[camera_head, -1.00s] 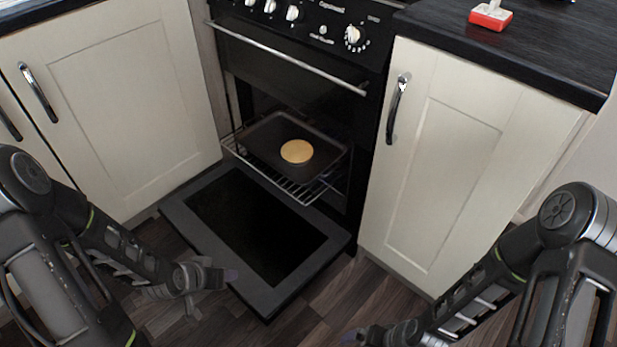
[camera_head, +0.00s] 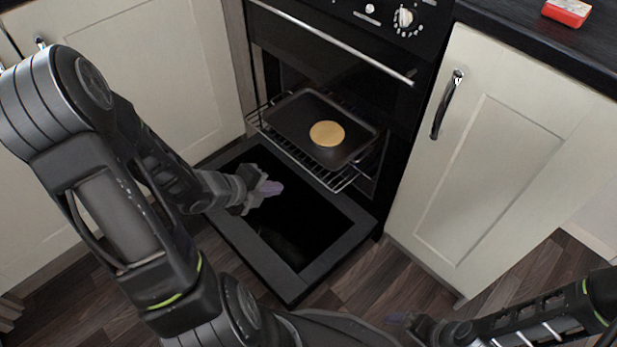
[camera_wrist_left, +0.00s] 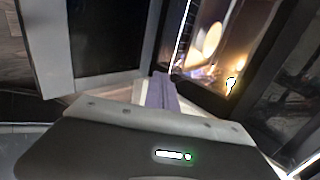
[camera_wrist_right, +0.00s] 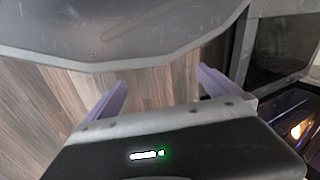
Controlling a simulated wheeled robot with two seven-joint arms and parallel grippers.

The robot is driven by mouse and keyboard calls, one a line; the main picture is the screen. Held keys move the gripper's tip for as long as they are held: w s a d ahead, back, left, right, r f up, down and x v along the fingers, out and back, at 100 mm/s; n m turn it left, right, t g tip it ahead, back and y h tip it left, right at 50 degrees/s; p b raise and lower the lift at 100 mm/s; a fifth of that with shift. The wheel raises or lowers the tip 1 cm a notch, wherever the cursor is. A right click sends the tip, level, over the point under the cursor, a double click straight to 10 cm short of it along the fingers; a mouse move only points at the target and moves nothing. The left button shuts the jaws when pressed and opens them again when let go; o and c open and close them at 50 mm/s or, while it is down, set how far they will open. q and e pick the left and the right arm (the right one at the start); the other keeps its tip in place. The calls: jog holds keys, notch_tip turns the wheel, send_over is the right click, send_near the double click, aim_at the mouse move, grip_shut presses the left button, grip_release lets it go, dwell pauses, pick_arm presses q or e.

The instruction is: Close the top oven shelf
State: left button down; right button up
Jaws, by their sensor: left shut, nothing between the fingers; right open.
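The oven's lower door (camera_head: 318,256) is folded down flat, low above the floor. A wire rack (camera_head: 285,147) sticks out of the lower oven opening, bearing a dark tray (camera_head: 296,118) with a round tan disc (camera_head: 327,134) on it. My left gripper (camera_head: 269,189) is shut and empty, over the lowered door and in front of the rack's left part, apart from it. In the left wrist view, its fingers (camera_wrist_left: 161,92) are together. My right gripper (camera_head: 398,319) is low over the floor at bottom right. In the right wrist view, its fingers (camera_wrist_right: 158,92) are spread with nothing between.
A shut upper oven door with a long handle bar (camera_head: 335,40) sits above the opening. Cream cupboards flank the oven, the right one (camera_head: 490,150) with a dark handle. A red and white item (camera_head: 567,11) lies on the dark counter. The wooden floor (camera_head: 360,290) is clear in front.

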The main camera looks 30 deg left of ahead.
pick_arm(q)
jog(key=w+r+b+x, duration=0.1)
jog(key=r+b+x, duration=0.1)
jog(key=b+x, duration=0.5)
jog(key=x, duration=0.6)
jog(key=shift+w+d, duration=0.25)
jog(key=shift+w, duration=0.15)
jog(key=shift+w, duration=0.1)
